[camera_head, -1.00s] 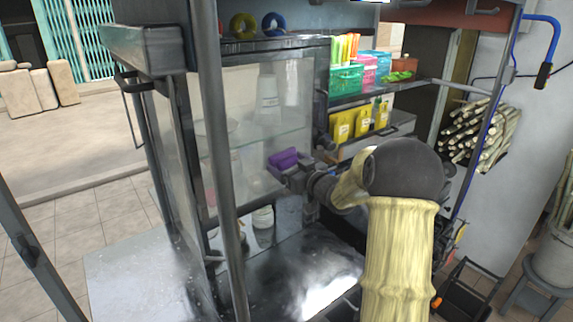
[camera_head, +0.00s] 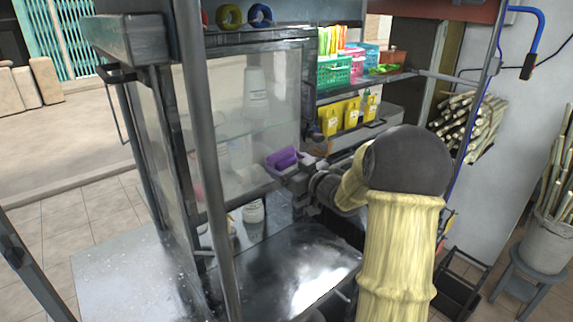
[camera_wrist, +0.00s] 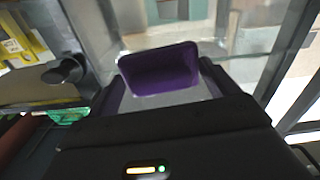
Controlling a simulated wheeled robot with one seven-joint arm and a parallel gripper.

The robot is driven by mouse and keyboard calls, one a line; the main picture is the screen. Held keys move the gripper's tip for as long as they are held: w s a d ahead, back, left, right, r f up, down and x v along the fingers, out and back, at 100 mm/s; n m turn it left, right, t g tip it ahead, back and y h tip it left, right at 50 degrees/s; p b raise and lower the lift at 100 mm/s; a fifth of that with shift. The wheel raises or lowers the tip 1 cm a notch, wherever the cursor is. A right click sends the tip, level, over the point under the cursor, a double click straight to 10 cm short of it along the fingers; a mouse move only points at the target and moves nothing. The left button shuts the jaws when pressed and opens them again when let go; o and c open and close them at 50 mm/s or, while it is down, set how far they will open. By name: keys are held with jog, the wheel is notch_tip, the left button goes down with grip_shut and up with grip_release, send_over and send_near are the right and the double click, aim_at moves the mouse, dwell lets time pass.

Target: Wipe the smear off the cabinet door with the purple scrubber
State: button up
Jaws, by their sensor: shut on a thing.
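The purple scrubber (camera_head: 282,158) is held in my gripper (camera_head: 290,168), in front of the glass cabinet door (camera_head: 262,105). In the wrist view the scrubber (camera_wrist: 160,69) sits between the two fingers of my gripper (camera_wrist: 162,84), which is shut on it. The scrubber faces the glass and looks close to it; I cannot tell whether it touches. A pale haze shows on the glass around the scrubber in the wrist view, but I cannot make out a clear smear.
A grey post (camera_head: 207,150) stands in front of the cabinet. A shiny metal counter (camera_head: 285,268) lies below.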

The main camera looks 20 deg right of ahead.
jog(key=shift+v, duration=1.55)
jog(key=shift+w, duration=0.15)
